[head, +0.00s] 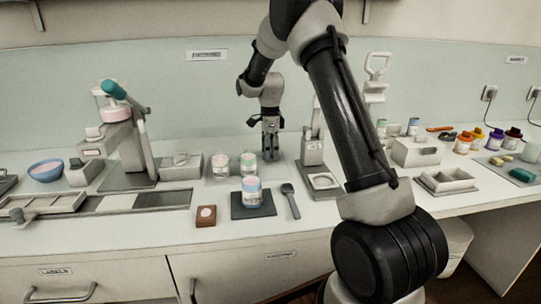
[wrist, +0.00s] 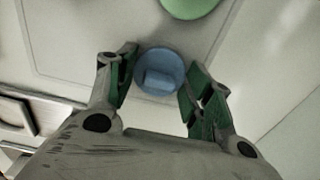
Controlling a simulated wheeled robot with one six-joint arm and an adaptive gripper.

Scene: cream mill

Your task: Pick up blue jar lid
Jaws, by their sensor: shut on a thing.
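The blue jar lid (wrist: 159,72) is a round blue disc with a raised block on it, seen in the wrist view between my fingertips. My gripper (wrist: 158,80) is shut on it, one green-padded finger at each side. In the head view my gripper (head: 270,152) points down at the back of the counter, right of two small jars. I cannot make out the lid in the head view. How far the lid is above the surface is not clear.
A jar with a green lid (head: 249,163) and a jar with a pink lid (head: 221,165) stand left of my gripper. A grey stand (head: 313,150) is close on its right. A larger jar (head: 252,190) on a dark mat and a dark spoon (head: 290,200) are in front.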

